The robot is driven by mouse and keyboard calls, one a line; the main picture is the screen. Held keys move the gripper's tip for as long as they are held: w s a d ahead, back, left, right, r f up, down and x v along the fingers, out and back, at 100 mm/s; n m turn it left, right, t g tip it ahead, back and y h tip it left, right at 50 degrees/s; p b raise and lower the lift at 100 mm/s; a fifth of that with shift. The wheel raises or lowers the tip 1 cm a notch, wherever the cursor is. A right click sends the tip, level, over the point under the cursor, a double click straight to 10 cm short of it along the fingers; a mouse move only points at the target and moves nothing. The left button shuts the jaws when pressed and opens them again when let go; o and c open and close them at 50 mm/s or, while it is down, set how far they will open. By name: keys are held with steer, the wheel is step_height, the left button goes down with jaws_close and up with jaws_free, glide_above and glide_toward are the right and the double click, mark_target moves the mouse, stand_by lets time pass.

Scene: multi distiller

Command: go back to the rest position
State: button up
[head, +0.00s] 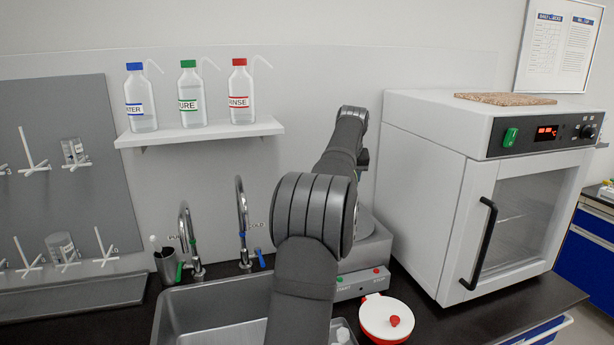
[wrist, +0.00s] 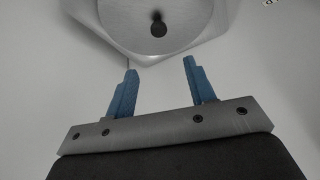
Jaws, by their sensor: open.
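My gripper (wrist: 159,66) shows in the wrist view as two blue fingers standing well apart, with nothing between them. A grey metal part (wrist: 185,30) with a round face and a dark spot lies past the fingertips at the top of that view; I cannot tell what it belongs to. In the head view my dark arm reaches up the middle and bends over toward the back wall. It hides nearly all of the gripper there. Behind the arm stands a grey machine (head: 362,284) with red and green buttons, partly covered.
A white oven (head: 420,190) stands at right. A sink (head: 205,305) with two taps lies at left. A shelf (head: 200,134) above holds three wash bottles. A pegboard (head: 50,130) holds glassware at far left.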

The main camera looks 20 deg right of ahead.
steer(key=x, duration=1.2)
steer(key=shift+f, duration=0.3)
steer(key=shift+r, duration=0.35)
steer(key=shift+s+f, duration=0.1)
